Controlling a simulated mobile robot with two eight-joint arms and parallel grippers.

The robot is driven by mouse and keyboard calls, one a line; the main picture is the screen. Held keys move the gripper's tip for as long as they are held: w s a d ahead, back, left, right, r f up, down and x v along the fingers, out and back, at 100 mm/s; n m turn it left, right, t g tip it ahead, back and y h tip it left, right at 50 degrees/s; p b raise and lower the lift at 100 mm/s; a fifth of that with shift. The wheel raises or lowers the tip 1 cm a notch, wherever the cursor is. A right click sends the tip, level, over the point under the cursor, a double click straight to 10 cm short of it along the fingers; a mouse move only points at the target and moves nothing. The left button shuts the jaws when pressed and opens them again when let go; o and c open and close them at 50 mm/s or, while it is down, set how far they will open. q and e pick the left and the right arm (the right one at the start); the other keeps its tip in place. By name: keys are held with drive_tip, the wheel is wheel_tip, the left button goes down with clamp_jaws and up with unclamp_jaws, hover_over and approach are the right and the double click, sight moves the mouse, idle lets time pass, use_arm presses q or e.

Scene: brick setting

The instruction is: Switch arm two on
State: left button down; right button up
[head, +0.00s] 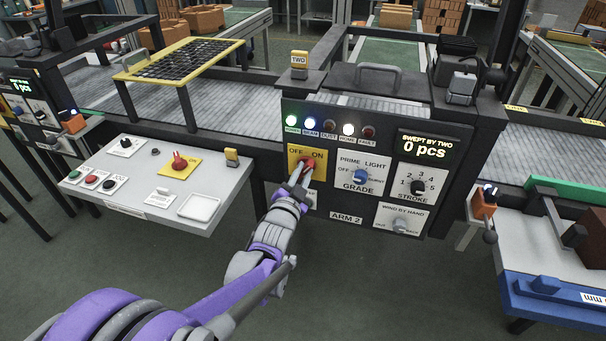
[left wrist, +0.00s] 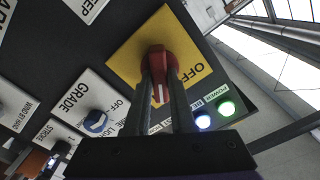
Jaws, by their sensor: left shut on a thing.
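The arm two panel (head: 292,215) is a dark box marked ARM 2. Its red switch knob (head: 307,166) sits on a yellow plate (head: 293,163) lettered OFF and ON. My left gripper (head: 304,174) is shut on this knob. In the left wrist view the fingers close around the red knob (left wrist: 159,62). Its white line points away from OFF, and it appears to lean to the ON side; the fingers hide the ON word there. The green POWER lamp (head: 291,121), BEAM lamp (head: 310,123) and HOME lamp (head: 348,129) are lit; DUST and FAULT are dark. My right gripper is not in view.
The blue GRADE knob (head: 360,176), STROKE knob (head: 418,187) and hand-wind knob (head: 400,225) share the panel. The display (head: 428,147) reads 0 pcs. A grey console (head: 130,155) with another red knob (head: 179,161) stands at left. A conveyor (head: 230,105) runs behind.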

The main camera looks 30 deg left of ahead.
use_arm(q)
drive_tip(key=shift+f+m, duration=0.1)
drive_tip(key=shift+m, duration=0.7)
drive_tip(key=c, duration=0.8)
unclamp_jaws()
drive_tip(key=shift+o, duration=0.2)
drive_tip(key=shift+s, duration=0.1)
drive_tip(key=v, duration=1)
drive_tip(key=shift+s+d+p, duration=0.2)
drive_tip(key=shift+s+p, duration=0.1)
drive_tip(key=shift+p, duration=0.05)
